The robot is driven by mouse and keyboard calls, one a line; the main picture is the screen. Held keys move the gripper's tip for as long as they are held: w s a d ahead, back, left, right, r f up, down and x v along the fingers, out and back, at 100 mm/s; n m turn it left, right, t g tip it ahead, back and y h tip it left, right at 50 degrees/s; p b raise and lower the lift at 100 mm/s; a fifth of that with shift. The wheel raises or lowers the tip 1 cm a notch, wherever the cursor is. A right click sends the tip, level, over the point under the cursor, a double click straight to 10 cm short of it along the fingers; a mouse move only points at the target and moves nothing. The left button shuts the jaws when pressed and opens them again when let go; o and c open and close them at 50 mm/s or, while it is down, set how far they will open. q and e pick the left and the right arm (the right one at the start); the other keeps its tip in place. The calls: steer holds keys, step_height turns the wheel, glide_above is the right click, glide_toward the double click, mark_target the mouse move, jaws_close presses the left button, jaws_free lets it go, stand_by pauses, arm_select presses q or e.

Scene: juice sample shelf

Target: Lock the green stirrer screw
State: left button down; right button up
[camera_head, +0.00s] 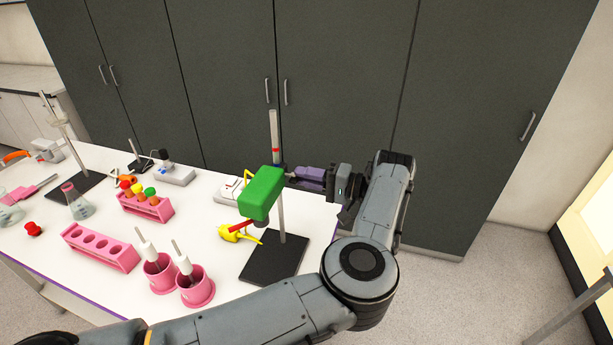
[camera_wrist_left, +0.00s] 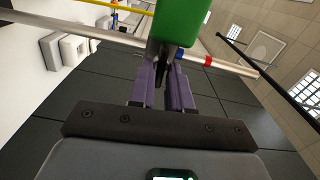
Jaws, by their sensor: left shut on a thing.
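The green stirrer head (camera_head: 261,192) is mounted on a metal rod (camera_head: 276,135) that rises from a black base plate (camera_head: 273,260) at the right end of the table. My left gripper (camera_head: 292,173) reaches in from the right, level with the top of the stirrer, its purple fingers pointing at the rod side. In the left wrist view the fingers (camera_wrist_left: 163,78) are close together just under the green stirrer (camera_wrist_left: 181,20). They are shut on a small dark piece, seemingly the stirrer screw (camera_wrist_left: 162,66), mostly hidden between them. My right gripper is out of view.
A yellow clamp (camera_head: 240,234) sits below the stirrer. Pink cups (camera_head: 199,290), a pink rack (camera_head: 100,246) and another rack with colored-capped tubes (camera_head: 146,208) stand to the left. A white device (camera_head: 229,190) is behind. Dark cabinets line the back.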

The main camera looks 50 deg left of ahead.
arm_select(q)
steer(key=shift+r+m, duration=0.1)
steer(key=shift+m, duration=0.4)
steer(key=c, duration=1.1)
jaws_free()
steer(key=shift+b+v, duration=1.15)
steer(key=shift+v, duration=4.25)
steer(key=shift+d, duration=0.1)
